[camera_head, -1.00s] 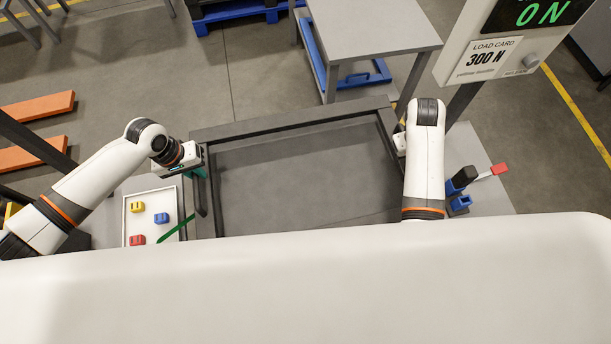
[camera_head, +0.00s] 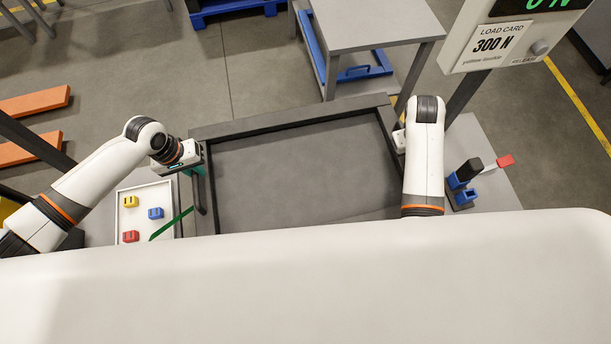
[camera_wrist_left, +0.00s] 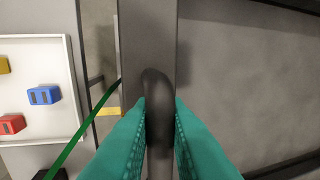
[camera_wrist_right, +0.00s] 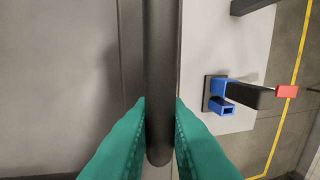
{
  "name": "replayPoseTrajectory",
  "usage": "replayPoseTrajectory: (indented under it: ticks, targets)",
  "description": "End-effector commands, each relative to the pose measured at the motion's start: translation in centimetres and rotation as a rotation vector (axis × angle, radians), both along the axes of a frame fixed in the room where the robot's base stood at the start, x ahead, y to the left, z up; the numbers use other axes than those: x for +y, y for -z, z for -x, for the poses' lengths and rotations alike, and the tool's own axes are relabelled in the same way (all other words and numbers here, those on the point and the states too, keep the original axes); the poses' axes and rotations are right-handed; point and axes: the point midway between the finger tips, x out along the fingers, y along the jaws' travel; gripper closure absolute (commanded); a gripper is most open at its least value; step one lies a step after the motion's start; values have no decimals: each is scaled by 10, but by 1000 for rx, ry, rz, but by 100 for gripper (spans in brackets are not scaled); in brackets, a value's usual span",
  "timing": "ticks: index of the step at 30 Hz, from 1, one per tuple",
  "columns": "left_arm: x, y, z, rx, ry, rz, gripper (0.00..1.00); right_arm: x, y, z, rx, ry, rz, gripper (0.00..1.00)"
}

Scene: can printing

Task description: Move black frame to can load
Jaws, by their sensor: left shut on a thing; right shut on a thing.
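The black frame (camera_head: 290,118) is a large dark rectangle around a grey panel, between my two arms in the head view. Its near edge is hidden by my white body. My left gripper (camera_head: 197,172) is at the frame's left side. In the left wrist view its green fingers (camera_wrist_left: 160,110) are shut on a dark rounded handle bar (camera_wrist_left: 157,82). My right gripper (camera_wrist_right: 160,110) is shut on a similar dark bar (camera_wrist_right: 160,50) at the frame's right side; in the head view my right arm mostly hides it. I cannot tell which place is the can load.
A white tray (camera_head: 127,222) with yellow, blue and red blocks is left of the frame. A blue holder (camera_head: 463,190) with a black and red part stands at right. A post carries the 300 N load card (camera_head: 493,42). A grey table (camera_head: 375,28) is beyond the frame.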

Motion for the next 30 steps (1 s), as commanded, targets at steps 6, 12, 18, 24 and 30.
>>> replayPoseTrajectory:
  ticks: [6,12,18,24,30]
  targets:
    - [-1,12,0,-1,1,3,83,1,12,0,-1,-1,-2,83]
    - [-1,11,0,0,0,1,64,1,11,0,0,-1,-1,64]
    - [0,10,0,0,0,1,64,0,11,0,0,0,0,64]
    - [4,-11,0,-3,-1,1,64,0,11,0,0,0,0,64]
    - [13,-53,1,-5,1,-1,64,0,11,0,0,0,0,64]
